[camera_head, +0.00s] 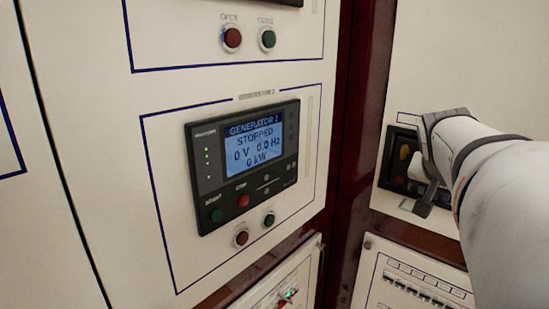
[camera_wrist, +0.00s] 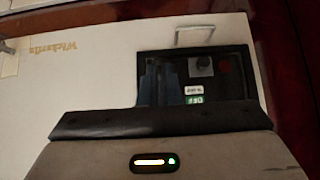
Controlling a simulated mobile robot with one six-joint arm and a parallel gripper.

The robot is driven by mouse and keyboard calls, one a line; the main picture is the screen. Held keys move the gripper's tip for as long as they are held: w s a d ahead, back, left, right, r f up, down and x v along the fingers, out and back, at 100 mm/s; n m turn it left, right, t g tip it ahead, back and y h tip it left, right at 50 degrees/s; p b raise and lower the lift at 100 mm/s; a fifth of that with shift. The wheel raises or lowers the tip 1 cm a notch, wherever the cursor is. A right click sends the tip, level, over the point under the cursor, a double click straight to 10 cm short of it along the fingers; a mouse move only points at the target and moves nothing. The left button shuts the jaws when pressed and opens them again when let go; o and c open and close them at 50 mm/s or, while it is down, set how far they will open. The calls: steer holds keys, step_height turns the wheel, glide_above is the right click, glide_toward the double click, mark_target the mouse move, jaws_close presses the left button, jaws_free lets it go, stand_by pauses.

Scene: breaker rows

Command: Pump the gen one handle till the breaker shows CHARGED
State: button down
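The breaker (camera_wrist: 240,84) is a black unit in a pale panel in the wrist view. A dark bluish upright piece (camera_wrist: 160,84), perhaps the handle, is on its left side. A white label (camera_wrist: 194,90) and a green label (camera_wrist: 195,100) are beside it, too blurred to read surely. A grey knob (camera_wrist: 202,66) and a red button (camera_wrist: 225,65) sit above them. In the head view the breaker (camera_head: 398,140) is partly hidden by my gripper (camera_head: 426,165), which is in front of it. Whether the fingers touch anything or how far they are parted is unclear.
The GENERATOR 2 controller (camera_head: 245,165) reads STOPPED, 0 V, 0.0 Hz, 0 kW, with a red button (camera_head: 241,238) and a green button (camera_head: 269,220) below. A dark red post (camera_head: 358,130) divides the panels. A switch row (camera_head: 415,290) lies below the breaker.

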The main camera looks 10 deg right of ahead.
steer(key=s+a+r+p, duration=0.1)
steer(key=a+r, duration=0.1)
steer(key=r, duration=0.4)
steer(key=s+a+r+p, duration=0.2)
steer(key=r, duration=0.3)
steer(key=shift+r, duration=0.4)
stand_by(0.4)
steer(key=a+f+n+y+p, duration=0.4)
steer(key=a+f+n+p, duration=0.2)
steer(key=a+f, duration=0.6)
steer(key=s+a+f+n+g+y+p, duration=0.1)
steer(key=s+a+f+n, duration=0.1)
steer(key=a, duration=0.3)
steer(key=s+a+f+n+g+y+p, duration=0.1)
steer(key=s+a+f+n+p, duration=0.1)
steer(key=s+a+f, duration=0.2)
steer(key=shift+s+a+f+g+y, duration=0.25)
steer(key=shift+a+f+g+y, duration=0.1)
steer(key=shift+a, duration=0.6)
steer(key=shift+w+f, duration=0.1)
steer(key=shift+w, duration=0.15)
